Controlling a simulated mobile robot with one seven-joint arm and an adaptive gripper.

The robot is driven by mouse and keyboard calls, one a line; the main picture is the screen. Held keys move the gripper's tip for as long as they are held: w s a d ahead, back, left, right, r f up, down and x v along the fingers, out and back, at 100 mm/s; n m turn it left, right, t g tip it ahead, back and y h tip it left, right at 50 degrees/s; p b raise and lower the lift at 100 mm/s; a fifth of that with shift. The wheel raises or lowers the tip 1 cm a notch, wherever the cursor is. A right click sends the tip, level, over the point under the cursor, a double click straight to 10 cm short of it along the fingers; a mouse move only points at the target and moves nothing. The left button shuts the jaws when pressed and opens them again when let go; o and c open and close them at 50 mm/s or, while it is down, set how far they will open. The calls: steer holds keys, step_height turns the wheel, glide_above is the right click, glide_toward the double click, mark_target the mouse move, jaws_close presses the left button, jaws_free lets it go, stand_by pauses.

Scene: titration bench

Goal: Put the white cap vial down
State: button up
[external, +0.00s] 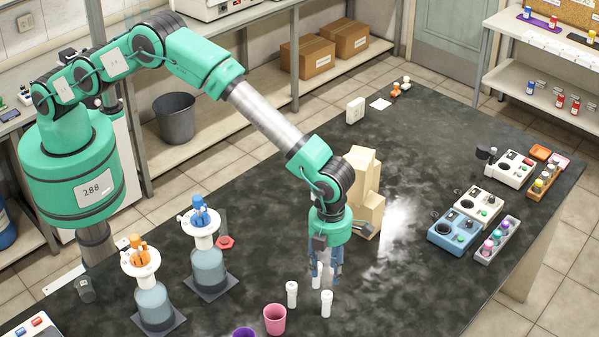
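My gripper (325,272) points straight down, low over the dark bench near its front middle. A small white vial (316,278) shows at the fingers, partly covered by them. I cannot tell whether the fingers are closed on it, or whether its base touches the bench. Two other white vials stand upright in front of the gripper: one (291,294) to the left and one (326,304) nearly straight below it in the picture. The cap details are too small to make out.
A pink cup (274,319) and a purple cup (244,333) stand at the front. Two burette flasks (208,265) (154,305) stand to the left. Tan blocks (362,190) rise behind the gripper. Instruments (455,229) and a vial rack (497,242) are at right; the bench between is clear.

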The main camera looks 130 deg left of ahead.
stand_by(0.8)
steer(key=s+d+r+n+t, duration=0.1)
steer(key=s+d+r+n, duration=0.2)
steer(key=r, duration=0.7)
steer(key=s+d+r+n, duration=0.1)
steer(key=s+d+r, duration=0.3)
steer(key=r, duration=0.6)
steer(key=s+d+r+n+t, duration=0.1)
steer(key=s+d+r+n, duration=0.2)
steer(key=s+r, duration=0.5)
steer(key=s+d+r+n+t, duration=0.1)
steer(key=s+d+r+n, duration=0.25)
steer(key=s+r, duration=0.4)
steer(key=s+d+r+n+t, duration=0.1)
steer(key=s+d+r+n, duration=0.2)
steer(key=s, duration=0.6)
steer(key=s+d+r+n, duration=0.1)
steer(key=s+d+r, duration=0.3)
steer(key=s, duration=0.6)
steer(key=s+d+f+n, duration=0.1)
steer(key=s+n, duration=0.2)
steer(key=s, duration=0.7)
steer(key=s+d+f+n+t, duration=0.1)
steer(key=s+f+n, duration=0.1)
steer(key=s, duration=0.7)
steer(key=shift+s+d+f+n+t, duration=0.2)
steer(key=shift+s+n+t, duration=0.15)
steer(key=shift+n, duration=0.2)
steer(key=shift+f, duration=0.1)
